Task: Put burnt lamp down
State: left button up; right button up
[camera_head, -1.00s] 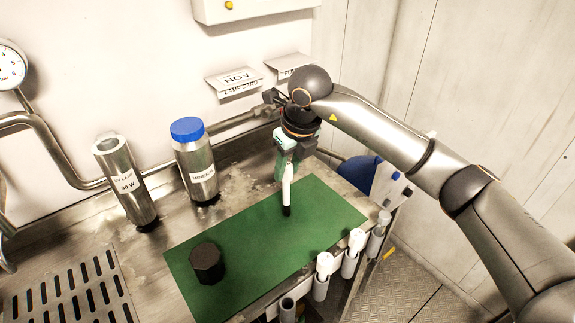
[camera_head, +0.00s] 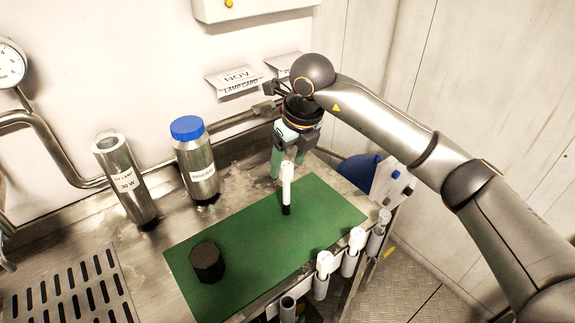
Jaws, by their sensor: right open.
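The burnt lamp (camera_head: 287,187), a slim white tube with a black lower end, stands upright on the green mat (camera_head: 240,240), near its far edge. My right gripper (camera_head: 287,170) has teal fingers and is open. It is just behind and above the lamp's top end, and the lamp's top overlaps it in the picture. The fingers look clear of the lamp, though the exact gap is hard to tell. My left gripper is not in view.
A black hexagonal cap (camera_head: 207,262) sits on the mat at front left. A steel cylinder (camera_head: 125,180) and a blue-lidded bottle (camera_head: 196,160) stand behind. White tubes (camera_head: 350,252) hang in holders along the front right edge. A slotted drain (camera_head: 72,292) is at left.

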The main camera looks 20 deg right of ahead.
jog(key=v, duration=1)
jog(key=shift+r+b, duration=0.3)
